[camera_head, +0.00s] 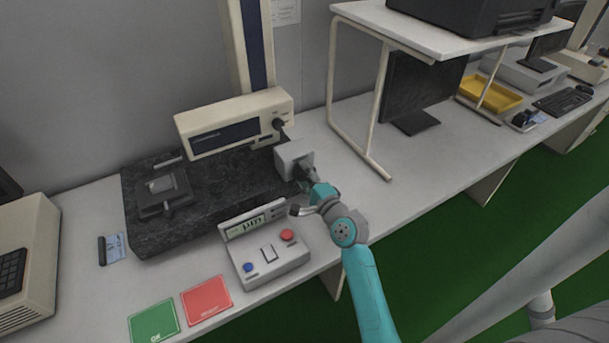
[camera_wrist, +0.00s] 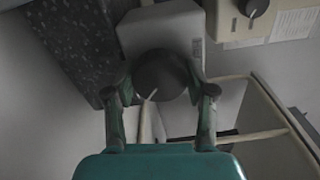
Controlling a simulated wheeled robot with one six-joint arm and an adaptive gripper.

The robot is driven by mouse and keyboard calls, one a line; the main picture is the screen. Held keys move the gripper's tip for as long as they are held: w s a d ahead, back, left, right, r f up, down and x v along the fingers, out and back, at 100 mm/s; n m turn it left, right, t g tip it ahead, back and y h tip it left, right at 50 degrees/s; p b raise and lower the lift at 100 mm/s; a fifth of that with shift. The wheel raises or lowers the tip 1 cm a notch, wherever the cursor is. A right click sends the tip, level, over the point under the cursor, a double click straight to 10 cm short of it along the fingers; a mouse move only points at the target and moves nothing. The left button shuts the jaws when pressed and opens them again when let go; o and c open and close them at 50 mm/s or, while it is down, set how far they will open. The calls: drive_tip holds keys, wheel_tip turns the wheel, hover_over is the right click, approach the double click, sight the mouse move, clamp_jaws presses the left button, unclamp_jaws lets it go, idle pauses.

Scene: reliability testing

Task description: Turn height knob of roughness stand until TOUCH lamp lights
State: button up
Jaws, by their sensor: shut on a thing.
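The roughness stand has a dark speckled granite base (camera_head: 215,212), a tall column (camera_head: 246,45) and a cream drive unit (camera_head: 232,122). A pale box (camera_head: 290,155) sits at the right end of the base. Its dark round knob (camera_wrist: 160,70) faces my wrist camera. My gripper (camera_head: 306,178) is at this box, with one finger on each side of the knob, shut on it in the wrist view (camera_wrist: 163,82). The knob is mostly hidden by my gripper in the head view. I cannot make out a TOUCH lamp or whether it is lit.
A control box (camera_head: 268,262) with a µm display and red and blue buttons stands in front, close to my arm. Green (camera_head: 153,321) and red (camera_head: 207,299) cards lie nearby. A shelf frame (camera_head: 362,150) stands to the right. A small fixture (camera_head: 163,190) sits on the granite.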

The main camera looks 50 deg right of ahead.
drive_tip(key=o, duration=1.2)
drive_tip(key=shift+c, duration=0.2)
drive_tip(key=v, duration=1.2)
